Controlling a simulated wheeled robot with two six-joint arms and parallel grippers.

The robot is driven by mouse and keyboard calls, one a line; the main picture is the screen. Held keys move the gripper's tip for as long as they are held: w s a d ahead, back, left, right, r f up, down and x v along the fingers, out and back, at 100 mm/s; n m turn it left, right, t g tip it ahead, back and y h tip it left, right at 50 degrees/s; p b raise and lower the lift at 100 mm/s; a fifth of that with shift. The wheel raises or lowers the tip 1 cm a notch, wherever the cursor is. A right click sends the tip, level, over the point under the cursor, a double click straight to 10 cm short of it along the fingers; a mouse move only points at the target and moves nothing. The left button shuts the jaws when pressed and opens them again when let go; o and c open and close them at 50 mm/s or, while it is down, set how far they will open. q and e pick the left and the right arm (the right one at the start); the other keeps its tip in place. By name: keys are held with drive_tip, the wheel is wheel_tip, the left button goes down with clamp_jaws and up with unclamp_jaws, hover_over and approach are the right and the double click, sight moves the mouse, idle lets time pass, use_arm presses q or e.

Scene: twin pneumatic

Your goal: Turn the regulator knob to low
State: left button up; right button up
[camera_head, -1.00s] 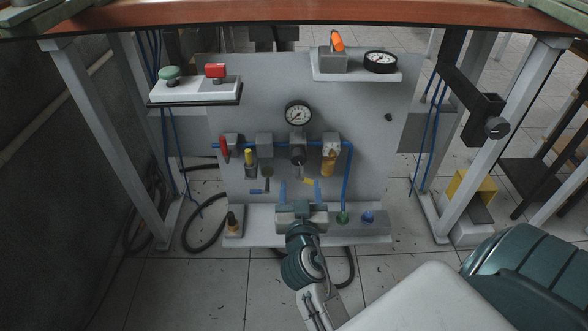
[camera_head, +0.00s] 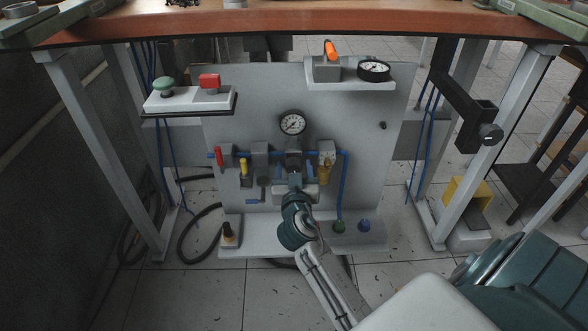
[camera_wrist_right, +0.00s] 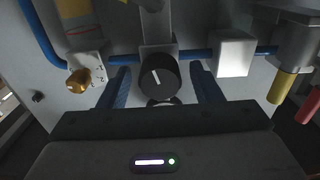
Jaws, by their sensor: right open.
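The regulator knob (camera_wrist_right: 159,76) is a round black knob with a white pointer line, close up in the right wrist view. My right gripper (camera_wrist_right: 161,88) is open, with one blue finger on each side of the knob. I cannot tell whether either finger touches it. My left gripper does not show.
A blue pipe joins the red-handled valve (camera_head: 219,156), the yellow-handled valve (camera_head: 243,167) and a brass-coloured unit (camera_head: 325,169) beside the regulator. A shelf with red and green buttons (camera_head: 188,98) is upper left. A shelf with a second gauge (camera_head: 374,70) is upper right.

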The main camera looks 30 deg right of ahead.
drive_tip(key=c, duration=1)
